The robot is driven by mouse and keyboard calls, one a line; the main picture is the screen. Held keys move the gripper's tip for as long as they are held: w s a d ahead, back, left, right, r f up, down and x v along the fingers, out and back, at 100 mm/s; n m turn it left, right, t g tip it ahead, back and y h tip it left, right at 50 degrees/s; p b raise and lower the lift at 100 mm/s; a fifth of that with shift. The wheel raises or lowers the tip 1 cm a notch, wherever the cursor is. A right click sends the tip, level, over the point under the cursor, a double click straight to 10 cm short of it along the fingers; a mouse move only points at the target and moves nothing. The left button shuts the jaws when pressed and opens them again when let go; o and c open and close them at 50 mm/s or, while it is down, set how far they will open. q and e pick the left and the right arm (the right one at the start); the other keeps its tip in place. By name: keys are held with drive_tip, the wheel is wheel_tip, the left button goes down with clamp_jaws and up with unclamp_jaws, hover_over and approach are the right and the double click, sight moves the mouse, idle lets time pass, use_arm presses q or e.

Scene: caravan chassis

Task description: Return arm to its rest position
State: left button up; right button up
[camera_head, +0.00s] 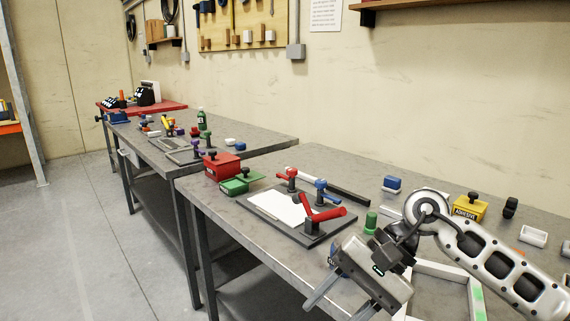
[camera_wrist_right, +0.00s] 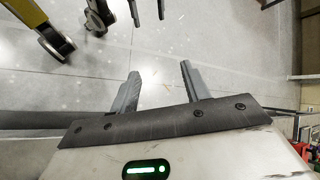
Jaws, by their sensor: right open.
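My right arm (camera_head: 495,262) reaches in from the right over the near workbench. My right gripper (camera_head: 333,304) is at the front edge of the bench, with its fingers pointing down to the left, past the edge. In the right wrist view its two fingers (camera_wrist_right: 160,82) are apart with only floor showing between them. It holds nothing. My left gripper does not show clearly in either view.
On the near bench (camera_head: 385,222) lie a dark plate with a white sheet (camera_head: 278,207) and red and blue clamps, a green cylinder (camera_head: 371,221), a yellow box (camera_head: 468,208) and a pale frame (camera_head: 450,272) close by my gripper. Grey floor (camera_head: 75,240) is open at left.

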drive_tip(key=s+a+r+m+t+y, duration=0.2)
drive_tip(key=a+m+t+y, duration=0.15)
drive_tip(key=m+y, duration=0.5)
drive_tip(key=s+a+r+m+t+y, duration=0.15)
drive_tip(key=a+m+y, duration=0.35)
drive_tip(key=m, duration=0.6)
drive_tip(key=w+d+f+m+t+h, duration=0.1)
drive_tip(key=d+f+m+t+h, duration=0.5)
drive_tip(key=m, duration=1.1)
drive_tip(key=w+d+f+m+t+h, duration=0.1)
drive_tip(key=d+f+m+t+h, duration=0.6)
drive_tip(key=m, duration=1)
drive_tip(key=s+d+f+m+g+h, duration=0.2)
drive_tip(key=s+f+m+g+h, duration=0.2)
drive_tip(key=s+f+m, duration=0.7)
wheel_tip(320, 180, down, 4)
drive_tip(key=shift+s+d+f+g+h, duration=0.15)
drive_tip(key=shift+d+g+h, duration=0.25)
drive_tip(key=shift+h, duration=0.45)
drive_tip(key=shift+a+m, duration=0.1)
drive_tip(key=shift+m, duration=0.15)
